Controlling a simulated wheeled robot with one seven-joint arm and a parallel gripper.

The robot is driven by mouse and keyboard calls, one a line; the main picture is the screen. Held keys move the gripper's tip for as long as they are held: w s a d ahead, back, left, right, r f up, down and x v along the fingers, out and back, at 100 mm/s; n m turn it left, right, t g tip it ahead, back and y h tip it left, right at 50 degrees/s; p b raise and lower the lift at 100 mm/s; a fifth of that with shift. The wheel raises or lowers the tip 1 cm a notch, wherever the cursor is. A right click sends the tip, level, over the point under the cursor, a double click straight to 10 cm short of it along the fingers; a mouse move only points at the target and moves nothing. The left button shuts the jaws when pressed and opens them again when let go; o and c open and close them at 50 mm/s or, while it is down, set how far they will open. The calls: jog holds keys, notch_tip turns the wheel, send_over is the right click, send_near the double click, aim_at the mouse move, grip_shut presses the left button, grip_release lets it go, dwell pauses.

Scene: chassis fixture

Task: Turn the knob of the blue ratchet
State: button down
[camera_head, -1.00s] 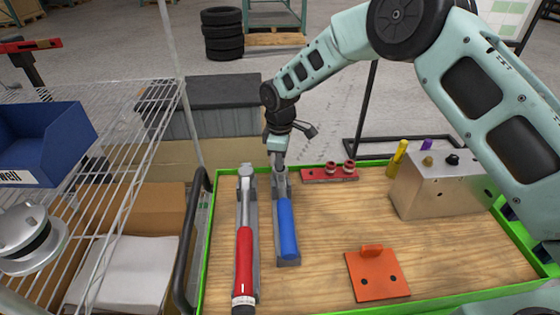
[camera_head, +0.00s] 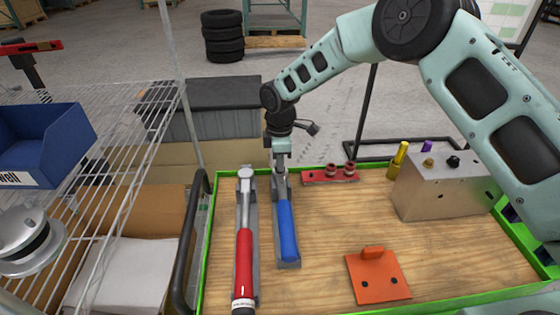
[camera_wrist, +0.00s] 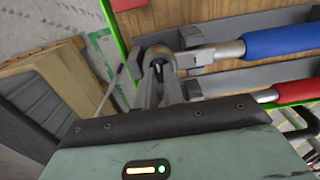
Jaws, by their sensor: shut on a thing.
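The blue ratchet (camera_head: 287,230) lies in a grey holder on the wooden bench top, its blue handle toward me and its head at the far end. My gripper (camera_head: 281,170) points down over the head and is shut on the knob there. In the wrist view the fingers (camera_wrist: 160,80) close at the round metal head of the blue ratchet (camera_wrist: 275,42). The knob itself is mostly hidden by the fingers.
A red-handled ratchet (camera_head: 243,262) lies in a parallel holder close on the left. A red block with pegs (camera_head: 330,175), a metal box (camera_head: 440,190) and an orange plate (camera_head: 376,277) are to the right. A green rim edges the bench (camera_head: 330,235).

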jog(key=c, duration=1.5)
grip_release()
notch_tip(320, 180, up, 18)
jog(key=b, duration=0.2)
jog(key=shift+f, duration=0.25)
jog(key=s+a+r+m, duration=0.1)
jog(key=s+r+m, duration=0.1)
jog(key=s, duration=0.9)
jog(key=s+d+f+m, duration=0.1)
jog(key=s+d+m, duration=0.2)
jog(key=s, duration=0.6)
jog(key=s+d+f+m, duration=0.1)
jog(key=s+d, duration=0.3)
jog(key=s, duration=0.5)
jog(key=s+d+f+m, duration=0.1)
jog(key=s+d+m, duration=0.2)
jog(key=s, duration=0.5)
jog(key=shift+s+d+f+m+y, duration=0.15)
jog(key=shift+s+d+m+y, duration=0.2)
jog(key=shift+m, duration=0.45)
